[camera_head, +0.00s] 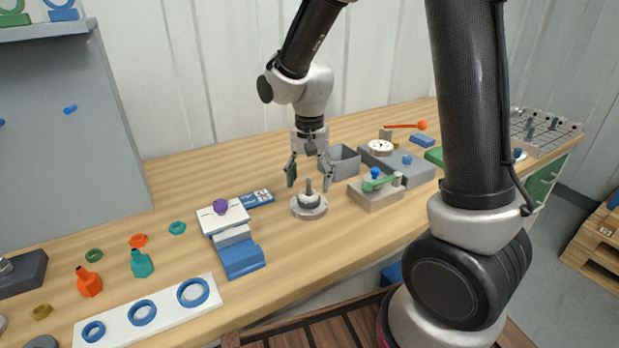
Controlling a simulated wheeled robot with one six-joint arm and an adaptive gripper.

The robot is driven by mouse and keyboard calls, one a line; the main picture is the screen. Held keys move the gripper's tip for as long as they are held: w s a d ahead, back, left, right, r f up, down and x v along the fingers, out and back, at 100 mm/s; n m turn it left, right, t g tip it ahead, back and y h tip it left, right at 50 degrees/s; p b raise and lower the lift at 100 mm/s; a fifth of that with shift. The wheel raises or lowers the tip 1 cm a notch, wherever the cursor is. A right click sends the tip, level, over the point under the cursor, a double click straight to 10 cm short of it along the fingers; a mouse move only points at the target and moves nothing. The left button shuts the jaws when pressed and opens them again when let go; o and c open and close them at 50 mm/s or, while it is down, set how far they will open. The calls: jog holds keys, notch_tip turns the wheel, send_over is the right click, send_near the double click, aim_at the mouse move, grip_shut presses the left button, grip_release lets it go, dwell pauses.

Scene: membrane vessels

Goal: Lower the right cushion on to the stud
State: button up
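A round grey base (309,212) stands on the wooden bench below my gripper. An upright grey stud (309,186) rises from its middle. A pale, rounded collar (309,199) sits low around the stud; I cannot tell whether it is a cushion. My gripper (310,178) points down above the base, its two fingers spread wide on either side of the stud's top. Nothing shows held between the fingers, and they look clear of the stud. I cannot pick out a right cushion for certain.
A grey bin (340,162) stands close behind my gripper. A grey block with a green-handled part (375,193) is close on the right. A white-and-blue stand (238,250) is at left, near a blue card (258,198). Bench in front of the base is clear.

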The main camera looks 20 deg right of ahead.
notch_tip(320, 180, up, 12)
dwell(0.6)
dwell(0.5)
jog(key=s+d+r+n+t, duration=0.2)
jog(key=s+d+n, duration=0.1)
jog(key=s+d, duration=0.4)
jog(key=s+d+r+n+t, duration=0.2)
jog(key=s+d, duration=0.5)
jog(key=s, duration=0.5)
jog(key=shift+s+d+r+n, duration=0.2)
jog(key=shift+s+r+n, duration=0.25)
jog(key=shift+n, duration=0.45)
